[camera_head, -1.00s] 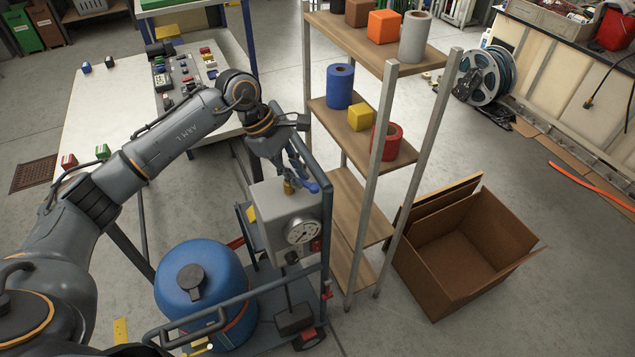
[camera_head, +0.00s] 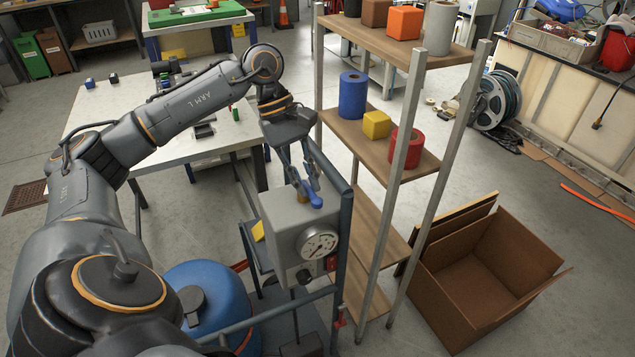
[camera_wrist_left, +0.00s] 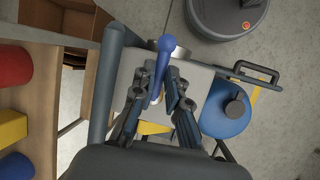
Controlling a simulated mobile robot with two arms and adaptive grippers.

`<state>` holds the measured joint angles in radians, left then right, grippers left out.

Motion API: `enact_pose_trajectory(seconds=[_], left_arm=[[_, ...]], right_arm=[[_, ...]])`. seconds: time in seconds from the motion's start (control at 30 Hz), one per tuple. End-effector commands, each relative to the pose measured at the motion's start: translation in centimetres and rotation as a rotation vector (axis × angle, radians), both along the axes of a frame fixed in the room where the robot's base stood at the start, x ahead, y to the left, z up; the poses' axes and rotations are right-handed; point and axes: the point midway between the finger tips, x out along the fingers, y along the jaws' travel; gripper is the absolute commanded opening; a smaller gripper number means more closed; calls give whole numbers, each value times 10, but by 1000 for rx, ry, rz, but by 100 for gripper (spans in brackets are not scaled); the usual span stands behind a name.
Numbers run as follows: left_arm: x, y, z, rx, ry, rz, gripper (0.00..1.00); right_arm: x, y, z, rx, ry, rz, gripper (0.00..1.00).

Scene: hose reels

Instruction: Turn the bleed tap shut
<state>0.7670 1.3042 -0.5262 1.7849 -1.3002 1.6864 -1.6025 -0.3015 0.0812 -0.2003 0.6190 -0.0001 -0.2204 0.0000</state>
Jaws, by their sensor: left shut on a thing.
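The bleed tap has a blue lever (camera_head: 313,198) and sits on top of a grey box (camera_head: 290,230) with a round dial gauge (camera_head: 318,243) on its front. My left gripper (camera_head: 306,182) reaches down from above and is shut on the blue lever. In the left wrist view, the lever (camera_wrist_left: 163,55) runs between the two fingers (camera_wrist_left: 158,82), its rounded end sticking out beyond them. Part of a metal fitting (camera_wrist_left: 179,53) shows under it. The fingers hide the rest of the tap. My right gripper is not in view.
A blue tank (camera_head: 205,280) stands left of the grey box. A blue-grey frame post (camera_head: 346,235) rises close to the box's right. Beyond it, a shelf rack (camera_head: 400,150) holds coloured rolls and blocks. An open cardboard box (camera_head: 480,275) lies on the floor at right.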

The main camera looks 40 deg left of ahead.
Motion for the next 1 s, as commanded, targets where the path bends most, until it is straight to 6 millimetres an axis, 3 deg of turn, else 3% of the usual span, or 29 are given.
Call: enact_pose_trajectory(seconds=[0.37, 0.4, 0.5, 0.83, 1.0], left_arm=[[0, 1, 2, -3, -5, -3, 0], [0, 1, 2, -3, -5, -3, 16], [0, 1, 2, -2, -4, -3, 36], [0, 2, 2, -1, -2, -3, 36], [1, 9, 18, -2, -6, 1, 36]], right_arm=[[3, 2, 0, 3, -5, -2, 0], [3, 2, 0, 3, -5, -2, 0], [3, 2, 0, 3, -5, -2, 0], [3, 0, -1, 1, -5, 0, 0], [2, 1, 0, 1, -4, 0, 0]])
